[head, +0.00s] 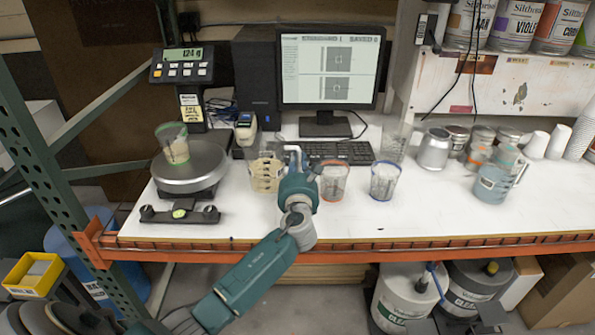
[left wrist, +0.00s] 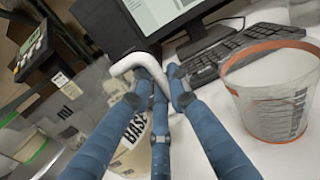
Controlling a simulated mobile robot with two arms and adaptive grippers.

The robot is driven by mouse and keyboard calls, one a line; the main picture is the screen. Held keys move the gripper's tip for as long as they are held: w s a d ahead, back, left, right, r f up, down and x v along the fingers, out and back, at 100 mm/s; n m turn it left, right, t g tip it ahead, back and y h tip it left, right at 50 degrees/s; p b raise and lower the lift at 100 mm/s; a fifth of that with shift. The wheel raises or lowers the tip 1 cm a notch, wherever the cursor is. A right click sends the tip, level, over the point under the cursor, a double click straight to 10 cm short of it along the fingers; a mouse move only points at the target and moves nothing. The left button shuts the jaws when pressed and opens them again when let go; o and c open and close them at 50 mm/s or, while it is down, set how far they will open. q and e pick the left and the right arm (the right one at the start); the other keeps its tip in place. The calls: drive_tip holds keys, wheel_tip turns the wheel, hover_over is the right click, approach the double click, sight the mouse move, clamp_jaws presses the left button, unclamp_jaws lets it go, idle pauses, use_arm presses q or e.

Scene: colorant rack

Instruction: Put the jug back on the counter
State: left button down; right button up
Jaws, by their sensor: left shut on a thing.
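The jug (head: 265,174) is a cream, see-through container with a white handle, in the middle of the counter (head: 350,222) in the head view. My left gripper (head: 299,172) comes in from the front and is shut on the jug's white handle. In the left wrist view the fingers (left wrist: 157,80) close around this handle, and the jug's side (left wrist: 125,128) with "BASE" lettering shows behind them. The fingers hide part of the jug. I cannot tell whether its bottom touches the counter. My right gripper is not in view.
A clear cup with an orange rim (head: 334,181) stands close right of my gripper, then a blue-rimmed cup (head: 384,181). A scale (head: 190,168) bearing a green-rimmed cup is left. A keyboard (head: 338,152) lies behind.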

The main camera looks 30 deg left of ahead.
sight(298, 169)
use_arm(q)
wheel_tip(298, 169, down, 3)
drive_tip(key=shift+f, duration=0.2)
drive_tip(key=shift+b, duration=0.3)
drive_tip(key=c, duration=2)
unclamp_jaws()
drive_tip(key=shift+f, duration=0.2)
drive_tip(key=shift+c, duration=0.2)
drive_tip(key=o, duration=0.4)
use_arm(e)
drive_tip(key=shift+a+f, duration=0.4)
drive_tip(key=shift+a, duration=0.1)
use_arm(q)
drive_tip(key=shift+r, duration=0.25)
drive_tip(key=b+v, duration=0.1)
drive_tip(key=v, duration=1.1)
drive_tip(key=shift+s, duration=0.15)
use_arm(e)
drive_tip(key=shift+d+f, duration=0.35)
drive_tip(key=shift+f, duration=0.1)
use_arm(q)
drive_tip(key=shift+d+f, duration=0.1)
drive_tip(key=shift+f, duration=0.05)
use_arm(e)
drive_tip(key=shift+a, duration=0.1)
